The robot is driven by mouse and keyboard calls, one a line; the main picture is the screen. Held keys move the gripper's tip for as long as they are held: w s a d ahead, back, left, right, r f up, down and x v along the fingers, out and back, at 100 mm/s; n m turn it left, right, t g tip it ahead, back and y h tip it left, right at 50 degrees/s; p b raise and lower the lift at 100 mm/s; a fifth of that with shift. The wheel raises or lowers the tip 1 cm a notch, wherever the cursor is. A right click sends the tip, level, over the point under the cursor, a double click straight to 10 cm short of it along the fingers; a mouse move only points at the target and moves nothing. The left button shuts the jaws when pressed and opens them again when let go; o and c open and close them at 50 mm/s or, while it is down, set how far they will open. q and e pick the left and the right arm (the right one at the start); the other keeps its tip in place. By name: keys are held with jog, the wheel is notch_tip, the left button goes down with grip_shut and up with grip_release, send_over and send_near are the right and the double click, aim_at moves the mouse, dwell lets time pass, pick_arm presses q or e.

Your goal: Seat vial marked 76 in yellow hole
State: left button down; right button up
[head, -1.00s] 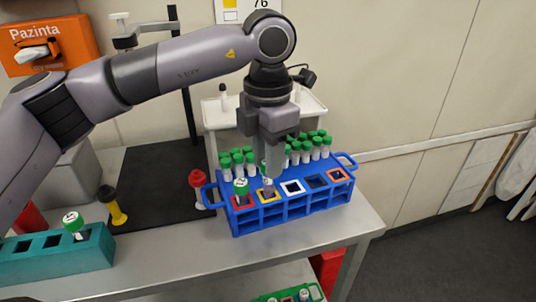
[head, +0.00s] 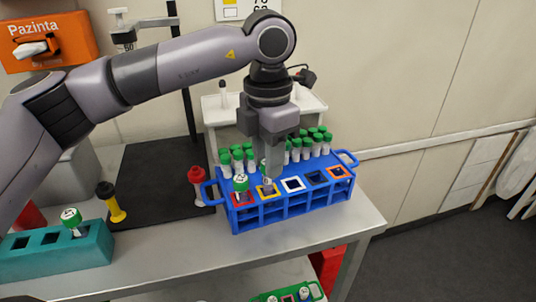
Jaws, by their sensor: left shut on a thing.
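The blue rack (head: 290,219) stands on the bench with a row of color-rimmed holes. My left gripper (head: 267,182) points down over its yellow-rimmed hole (head: 266,190), shut on a vial (head: 267,186). The fingers hide most of that vial; its lower part is at the yellow hole, and I cannot read its mark or tell how deep it sits. Another green-capped vial (head: 240,187) stands in the red-rimmed hole to the left. The white, dark and orange-rimmed holes to the right look empty. My right gripper is not in view.
Several green-capped vials (head: 308,148) stand behind the rack near a white tray (head: 216,108). A teal rack (head: 60,255) with one capped vial (head: 73,221) is at left.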

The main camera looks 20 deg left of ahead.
pick_arm(q)
jog(key=shift+f+b, duration=0.8)
jog(key=shift+f, duration=0.25)
dwell(0.7)
jog(key=c, duration=0.8)
grip_release()
jog(key=shift+r, duration=3.6)
